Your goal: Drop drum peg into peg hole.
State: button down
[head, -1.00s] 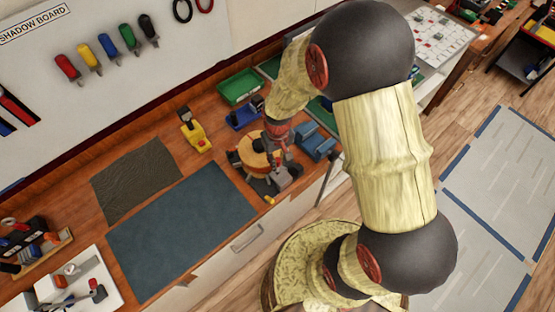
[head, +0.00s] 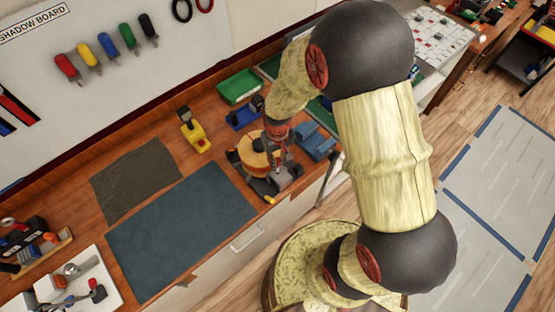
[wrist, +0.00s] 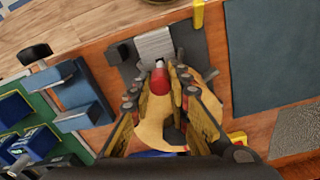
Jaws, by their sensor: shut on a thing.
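In the wrist view my gripper (wrist: 162,98) is shut on a red peg with a pale metallic tip, which I take to be the drum peg (wrist: 161,80). The peg sits between the two fingertips, over a round tan wooden drum (wrist: 150,132). The drum also shows in the head view (head: 256,160), on the bench beside my gripper. A grey fixture (wrist: 155,45) lies just beyond the peg tip. I cannot make out the peg hole, nor whether the tip touches anything.
Blue blocks (head: 315,142) and a green tray (head: 240,86) stand near the drum. A yellow tool (head: 194,133) stands to its left. A dark blue mat (head: 180,225) lies clear at the front left. The bench's front edge is close to the drum.

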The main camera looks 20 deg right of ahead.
jog(key=shift+f+b, duration=0.45)
jog(key=shift+f, duration=0.3)
jog(key=c, duration=1.7)
grip_release()
jog(key=shift+c, duration=0.2)
jog(key=shift+o, duration=0.6)
notch_tip(320, 180, up, 12)
